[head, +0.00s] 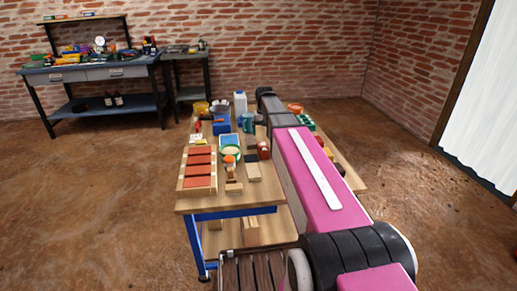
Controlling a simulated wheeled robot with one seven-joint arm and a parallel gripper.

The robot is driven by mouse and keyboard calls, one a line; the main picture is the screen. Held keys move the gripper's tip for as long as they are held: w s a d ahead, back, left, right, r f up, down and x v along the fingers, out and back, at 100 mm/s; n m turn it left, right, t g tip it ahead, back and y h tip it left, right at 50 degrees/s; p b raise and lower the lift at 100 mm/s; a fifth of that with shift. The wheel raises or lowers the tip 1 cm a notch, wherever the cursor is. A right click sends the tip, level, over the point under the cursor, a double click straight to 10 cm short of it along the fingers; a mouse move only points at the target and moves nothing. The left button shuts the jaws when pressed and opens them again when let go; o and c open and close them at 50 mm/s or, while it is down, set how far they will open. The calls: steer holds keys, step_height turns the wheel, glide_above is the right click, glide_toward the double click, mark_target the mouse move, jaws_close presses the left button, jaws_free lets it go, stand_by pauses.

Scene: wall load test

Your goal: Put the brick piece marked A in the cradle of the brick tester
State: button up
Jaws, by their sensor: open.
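A wooden tray (181,184) at the near left of the wooden table holds several red brick pieces (200,169) in a row. No letter is legible on them, so I cannot tell which is marked A. I cannot make out the brick tester or its cradle for certain. A small blue object (221,127) stands behind the tray. My pink arm reaches from the lower right over the table and hides part of it. My gripper's fingers are not visible, hidden by the arm.
The table (204,204) is crowded: a white bottle (240,102), a yellow bowl (201,107), a round-topped light dish (230,148) and small wooden blocks (233,187). Green and orange items lie right of my arm. A workbench (92,74) stands at the back left wall. The floor left is clear.

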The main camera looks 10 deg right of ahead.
mark_target(263, 146)
step_height(263, 146, down, 5)
steer(key=shift+w+a+f, duration=0.1)
steer(key=shift+w+f, duration=0.05)
steer(key=shift+f, duration=1.25)
steer(key=shift+w+f, duration=0.1)
steer(key=shift+f, duration=1.3)
steer(key=c, duration=1.4)
steer(key=shift+c, duration=0.2)
steer(key=shift+r, duration=0.15)
